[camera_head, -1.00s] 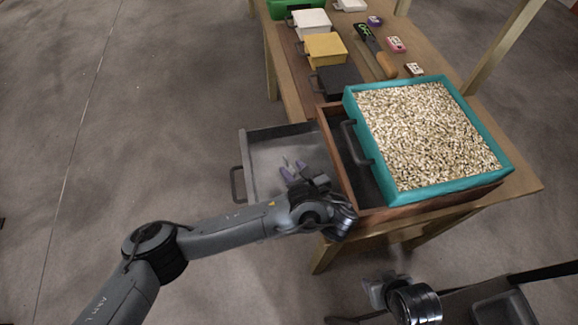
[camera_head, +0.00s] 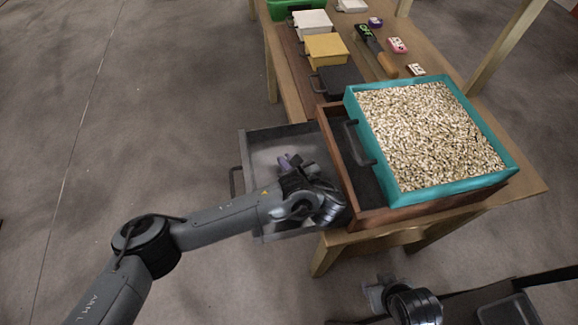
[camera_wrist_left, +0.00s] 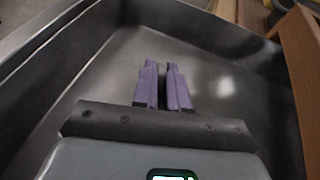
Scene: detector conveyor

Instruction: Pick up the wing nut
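I cannot make out the wing nut in either view. My left gripper (camera_head: 289,161) reaches into the open grey drawer (camera_head: 262,146) from its front right. In the left wrist view its two purple fingers (camera_wrist_left: 163,86) point down at the metal drawer floor, close together with a narrow dark strip between them. I cannot tell whether that strip is a gap or something held. My right gripper (camera_head: 374,296) is low in the head view, below the table, and its finger state is unclear.
A teal tray (camera_head: 461,185) full of pale pellets sits on the brown wooden case (camera_head: 345,170) beside the drawer. Black (camera_head: 340,80), yellow (camera_head: 326,46) and white (camera_head: 312,22) boxes line the table's left edge. A detector tool (camera_head: 372,42) and small card-like items lie behind.

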